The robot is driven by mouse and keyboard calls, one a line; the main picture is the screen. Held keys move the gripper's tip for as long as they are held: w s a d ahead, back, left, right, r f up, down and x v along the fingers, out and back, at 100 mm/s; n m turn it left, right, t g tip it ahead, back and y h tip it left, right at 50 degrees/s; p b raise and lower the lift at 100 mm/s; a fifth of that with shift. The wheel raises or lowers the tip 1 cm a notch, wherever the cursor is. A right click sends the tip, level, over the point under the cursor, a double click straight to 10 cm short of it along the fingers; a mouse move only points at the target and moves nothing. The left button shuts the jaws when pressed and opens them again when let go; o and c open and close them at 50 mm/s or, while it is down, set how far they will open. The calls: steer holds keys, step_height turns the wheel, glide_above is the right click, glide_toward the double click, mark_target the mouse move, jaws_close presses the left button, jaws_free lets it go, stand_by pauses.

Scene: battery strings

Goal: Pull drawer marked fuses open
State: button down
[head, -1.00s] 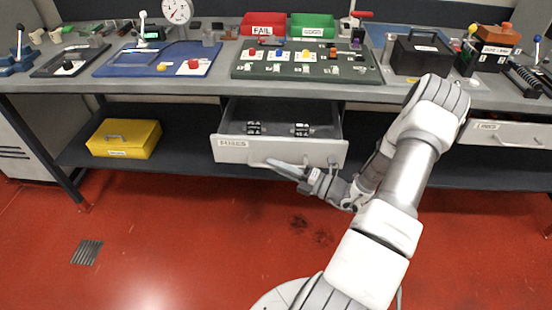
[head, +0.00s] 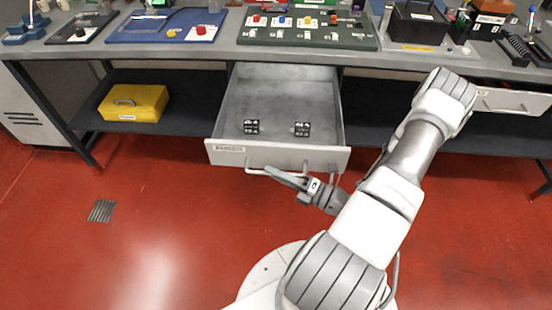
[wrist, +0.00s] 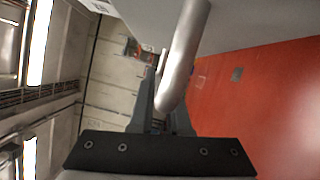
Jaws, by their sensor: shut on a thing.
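The drawer (head: 275,157) under the bench is pulled well out. Its label at the left of the front is too small to read surely. Two small black items (head: 251,127) and (head: 302,129) lie inside it. My gripper (head: 280,176) is at the bar handle (head: 255,171) below the drawer front. In the wrist view the handle (wrist: 184,55) runs between the fingers of my gripper (wrist: 161,100), which are shut on it. The fingertips are partly hidden by the handle.
Another drawer (head: 515,102) at the right stands slightly out. A yellow box (head: 133,102) sits on the lower shelf. The bench top holds a blue board (head: 165,27) and a green button board (head: 305,40). The red floor in front is clear.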

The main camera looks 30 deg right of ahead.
steer(key=shift+s+a, duration=0.7)
steer(key=shift+s, duration=0.35)
steer(key=c, duration=0.9)
jaws_free()
steer(key=shift+d, duration=0.1)
steer(key=p+v, duration=0.1)
steer(key=v, duration=1.6)
steer(key=shift+s, duration=0.2)
